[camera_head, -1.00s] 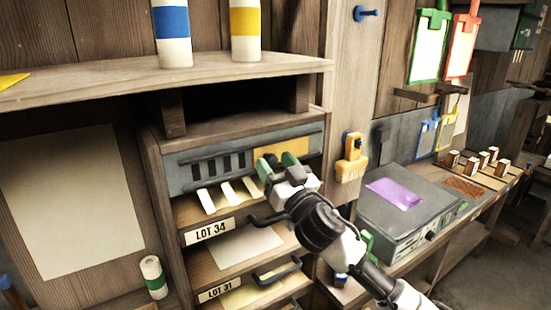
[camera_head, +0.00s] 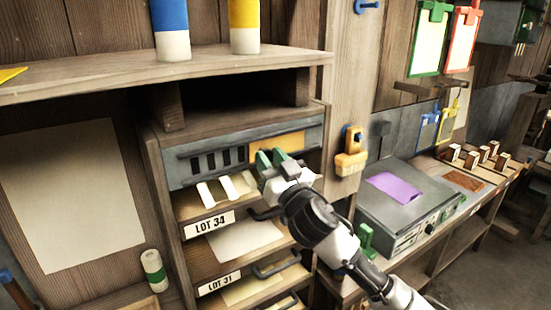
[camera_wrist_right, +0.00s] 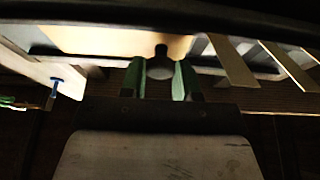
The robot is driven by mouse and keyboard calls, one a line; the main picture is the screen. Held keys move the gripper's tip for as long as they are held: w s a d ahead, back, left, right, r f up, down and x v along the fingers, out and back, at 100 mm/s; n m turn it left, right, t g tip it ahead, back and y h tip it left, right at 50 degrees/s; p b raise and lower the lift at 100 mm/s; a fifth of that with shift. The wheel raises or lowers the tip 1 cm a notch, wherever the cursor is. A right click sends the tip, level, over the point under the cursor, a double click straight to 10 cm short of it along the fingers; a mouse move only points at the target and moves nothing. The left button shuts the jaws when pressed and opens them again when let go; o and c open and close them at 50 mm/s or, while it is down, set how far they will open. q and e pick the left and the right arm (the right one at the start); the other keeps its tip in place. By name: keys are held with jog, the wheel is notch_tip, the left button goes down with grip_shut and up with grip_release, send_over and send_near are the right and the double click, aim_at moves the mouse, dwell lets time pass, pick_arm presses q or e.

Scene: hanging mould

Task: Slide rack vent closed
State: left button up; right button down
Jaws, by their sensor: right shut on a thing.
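The rack vent (camera_head: 212,160) is a grey panel across the top of the wooden rack, with several dark slots on its left and a yellow plate (camera_head: 277,146) on its right. The knob is hidden in the head view. Dark slots still show. My left gripper is not in view.
Drawers labelled LOT 34 (camera_head: 209,223) and LOT 31 (camera_head: 219,284) with dark handles lie below the vent. A grey box (camera_head: 405,210) with a purple sheet stands to the right. A yellow brush (camera_head: 351,160) hangs beside the rack.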

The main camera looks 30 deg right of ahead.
jog(key=a, duration=0.4)
jog(key=a+b, duration=0.1)
jog(key=a, duration=0.9)
jog(key=shift+s+b, duration=0.25)
jog(key=shift+b, duration=0.1)
jog(key=c, duration=1.2)
grip_release()
jog(key=o, duration=0.4)
jog(key=shift+a, duration=0.3)
jog(key=shift+d, duration=0.1)
